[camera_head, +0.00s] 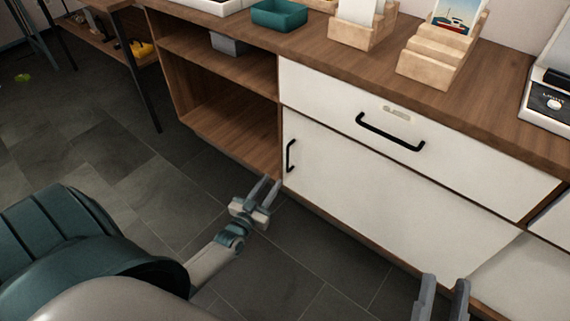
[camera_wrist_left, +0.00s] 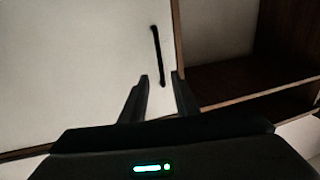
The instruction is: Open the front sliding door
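The front sliding door (camera_head: 370,195) is a white panel below a white drawer, with a short black vertical handle (camera_head: 291,156) near its left edge. The door covers the bay right of the open shelves. My left gripper (camera_head: 268,187) is open and empty, below and left of the handle in the head view. In the left wrist view the handle (camera_wrist_left: 158,56) lies beyond the fingertips, roughly between them in line and apart from them. The white door (camera_wrist_left: 80,70) fills the left of that view. My right gripper (camera_head: 443,287) is at the bottom edge, its two fingers apart, nothing seen between them.
The drawer (camera_head: 450,150) above has a black horizontal handle (camera_head: 390,132). Open shelves (camera_head: 230,120) stand left of the door. A teal tray (camera_head: 279,15) and wooden holders (camera_head: 440,55) sit on the cabinet top. The tiled floor in front is clear.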

